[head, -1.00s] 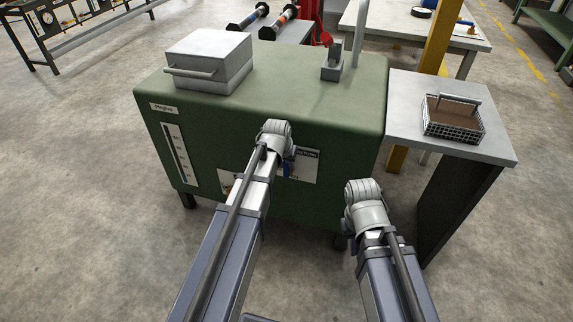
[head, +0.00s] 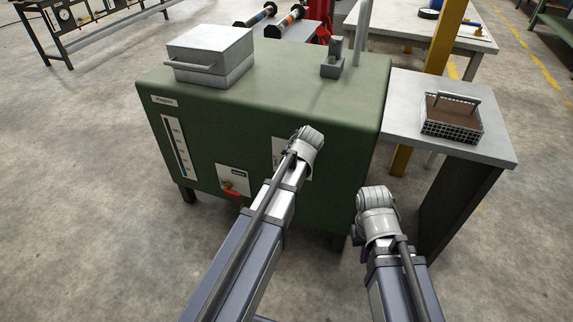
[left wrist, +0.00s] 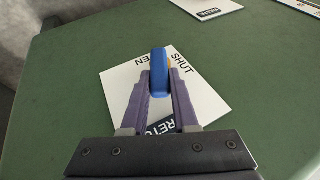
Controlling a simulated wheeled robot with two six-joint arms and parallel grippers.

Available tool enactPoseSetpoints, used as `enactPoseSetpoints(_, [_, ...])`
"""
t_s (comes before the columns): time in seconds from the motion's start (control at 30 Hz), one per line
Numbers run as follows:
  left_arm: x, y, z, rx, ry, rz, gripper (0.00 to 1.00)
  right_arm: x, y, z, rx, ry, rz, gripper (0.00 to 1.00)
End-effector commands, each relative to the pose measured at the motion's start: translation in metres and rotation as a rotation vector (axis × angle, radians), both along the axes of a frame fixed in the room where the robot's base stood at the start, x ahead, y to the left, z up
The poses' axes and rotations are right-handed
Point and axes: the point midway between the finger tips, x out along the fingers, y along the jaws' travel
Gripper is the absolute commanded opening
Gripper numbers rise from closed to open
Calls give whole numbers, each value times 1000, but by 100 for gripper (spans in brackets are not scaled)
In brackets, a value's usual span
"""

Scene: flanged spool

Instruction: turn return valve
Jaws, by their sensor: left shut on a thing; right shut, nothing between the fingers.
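The return valve's blue handle (left wrist: 159,70) stands out from a white plate (left wrist: 206,98) marked OPEN, SHUT and RETURN, with the last word partly covered. My left gripper (left wrist: 160,92) is shut on the blue handle, one purple finger on each side. The handle's top end lies between the words OPEN and SHUT. In the head view my left wrist hides the handle and covers much of the plate (head: 277,150) on the green tank (head: 215,130). My right gripper (head: 370,197) is empty and shut, apart from the tank's front right; its fingertips are mostly hidden.
A red-handled valve (head: 232,191) sits on another plate, left of my left arm. A grey box with a handle (head: 208,52) and a small grey block (head: 331,68) are on the tank top. A side table (head: 400,112) at right holds a wire basket (head: 451,118).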

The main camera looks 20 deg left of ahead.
Motion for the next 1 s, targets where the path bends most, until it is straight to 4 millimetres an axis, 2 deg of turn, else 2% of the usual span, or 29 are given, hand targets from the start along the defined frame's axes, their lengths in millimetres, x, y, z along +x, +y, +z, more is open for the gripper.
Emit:
enactPoseSetpoints(0.03, [-1, -5, -9, 45, 2, -5, 0, 0, 0, -12, 1, 0, 1, 0])
enactPoseSetpoints(0.27, [0, -16, -19, 263, -8, -3, 0, 0, 1, -47, 6, 0, 8, 0])
enactPoseSetpoints(0.5, [0, -26, -31, 492, -17, -2, 0, 0, 2, -93, 9, 0, 8, 0])
enactPoseSetpoints(1.0, [-1, -35, -55, 925, -33, 1, 0, 1, 2, -196, 10, -6, -6, 0])
